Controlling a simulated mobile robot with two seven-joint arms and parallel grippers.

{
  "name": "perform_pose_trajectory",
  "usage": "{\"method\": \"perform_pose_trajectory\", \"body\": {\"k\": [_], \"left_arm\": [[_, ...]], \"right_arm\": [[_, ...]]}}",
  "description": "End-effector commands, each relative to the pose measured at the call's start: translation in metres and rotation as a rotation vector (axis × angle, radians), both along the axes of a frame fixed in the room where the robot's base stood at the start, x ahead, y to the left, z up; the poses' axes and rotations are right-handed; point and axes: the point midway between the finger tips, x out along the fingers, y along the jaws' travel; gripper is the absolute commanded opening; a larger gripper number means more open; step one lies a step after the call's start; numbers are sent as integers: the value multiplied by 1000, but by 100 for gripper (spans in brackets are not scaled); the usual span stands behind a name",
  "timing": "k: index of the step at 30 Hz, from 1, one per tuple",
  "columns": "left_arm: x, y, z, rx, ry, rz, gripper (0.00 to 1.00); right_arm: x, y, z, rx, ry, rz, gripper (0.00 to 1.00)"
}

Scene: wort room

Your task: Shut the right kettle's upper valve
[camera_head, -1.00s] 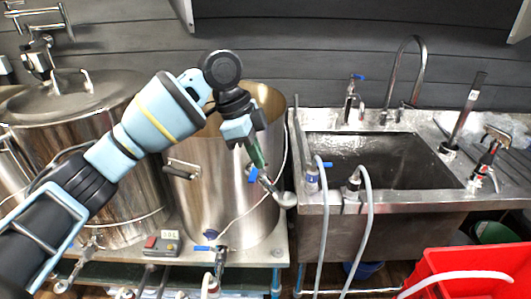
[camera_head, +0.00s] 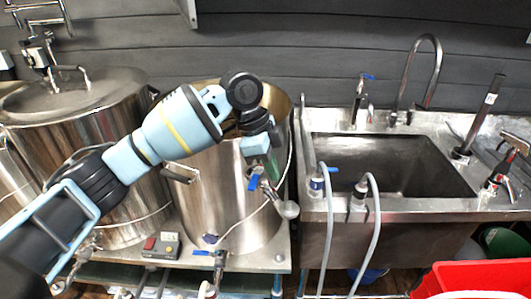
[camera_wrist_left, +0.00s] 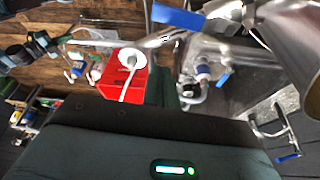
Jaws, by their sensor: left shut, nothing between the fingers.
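The right kettle (camera_head: 212,195) is the open steel pot in the middle of the head view. Its upper valve has a blue handle (camera_head: 254,180) and a metal spout (camera_head: 287,208) on the kettle's right front. The blue handle also shows at the top of the left wrist view (camera_wrist_left: 178,18). My left gripper (camera_head: 274,168) is shut and empty, with its green fingers pointing down just right of the blue handle. The fingers overlap the valve in the head view, and I cannot tell whether they touch it. My right gripper is out of view.
A lower valve with a blue handle (camera_head: 202,253) sits below. A lidded kettle (camera_head: 85,130) stands left. A steel sink (camera_head: 380,165) with hoses (camera_head: 374,235) is close on the right. A red bin (camera_head: 470,280) stands at lower right. A control box (camera_head: 161,245) is in front.

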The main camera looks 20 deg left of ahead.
Motion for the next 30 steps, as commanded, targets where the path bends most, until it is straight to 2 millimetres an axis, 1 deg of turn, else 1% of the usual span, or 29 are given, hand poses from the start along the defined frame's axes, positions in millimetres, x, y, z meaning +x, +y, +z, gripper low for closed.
{"method": "perform_pose_trajectory", "body": {"k": [1, 5, 9, 15, 30], "left_arm": [[0, -3, -10, 1, 3, -1, 0], [1, -11, -32, 0, 2, 0, 0], [-1, 11, -28, 2, -5, 4, 0], [-3, 26, -29, -1, -3, 1, 0], [-3, 30, -31, -1, 0, -1, 0]], "right_arm": [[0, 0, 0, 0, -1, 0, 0], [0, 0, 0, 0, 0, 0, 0], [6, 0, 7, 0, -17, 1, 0], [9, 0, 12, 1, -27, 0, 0], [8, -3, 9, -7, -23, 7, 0]]}}
